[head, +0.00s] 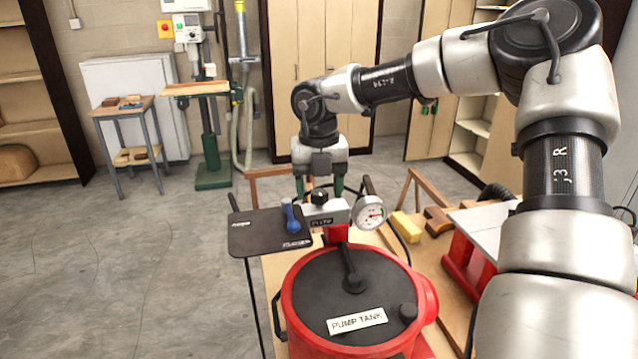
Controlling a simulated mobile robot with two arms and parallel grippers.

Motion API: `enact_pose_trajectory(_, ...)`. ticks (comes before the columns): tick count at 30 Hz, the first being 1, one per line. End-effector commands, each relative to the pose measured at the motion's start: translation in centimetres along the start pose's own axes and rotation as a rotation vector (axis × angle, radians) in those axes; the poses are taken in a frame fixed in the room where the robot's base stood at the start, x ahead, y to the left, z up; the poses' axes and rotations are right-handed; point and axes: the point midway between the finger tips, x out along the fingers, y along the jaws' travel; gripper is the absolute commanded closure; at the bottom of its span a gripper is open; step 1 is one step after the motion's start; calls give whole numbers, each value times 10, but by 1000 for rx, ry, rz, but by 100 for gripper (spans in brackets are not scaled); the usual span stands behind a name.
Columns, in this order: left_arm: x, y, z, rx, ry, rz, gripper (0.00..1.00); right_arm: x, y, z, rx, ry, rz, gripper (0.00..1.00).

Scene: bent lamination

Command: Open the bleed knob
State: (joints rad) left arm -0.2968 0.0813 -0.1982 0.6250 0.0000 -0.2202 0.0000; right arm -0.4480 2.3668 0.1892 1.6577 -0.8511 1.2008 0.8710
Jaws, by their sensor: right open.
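The black bleed knob (319,196) stands on top of a grey valve block (333,213) above the red pump tank (300,330). A round pressure gauge (370,213) is fixed at the block's right end. My right gripper (319,187) points down over the block. Its two green-tipped fingers are apart, one on each side of the knob, with gaps showing. Whether the fingers touch the block behind the knob I cannot tell. My left gripper is out of view.
A black shelf (255,240) with a blue-handled item (291,217) sits just left of the block. A yellow block (405,227) and wooden pieces lie to the right. Floor at left is clear.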

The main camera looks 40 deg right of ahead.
Motion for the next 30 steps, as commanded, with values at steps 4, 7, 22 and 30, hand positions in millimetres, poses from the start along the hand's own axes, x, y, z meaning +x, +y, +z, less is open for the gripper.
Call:
enact_pose_trajectory(4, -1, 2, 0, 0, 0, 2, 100, 4, 0, 0, 1, 0, 1, 39)
enact_pose_trajectory(7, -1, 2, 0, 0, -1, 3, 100, 4, 0, 0, 1, -1, 1, 39)
enact_pose_trajectory(22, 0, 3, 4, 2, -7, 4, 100, 4, 0, 0, 0, -1, 1, 88)
enact_pose_trajectory(30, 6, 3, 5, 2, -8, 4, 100, 6, 0, 0, -57, 0, 1, 88)
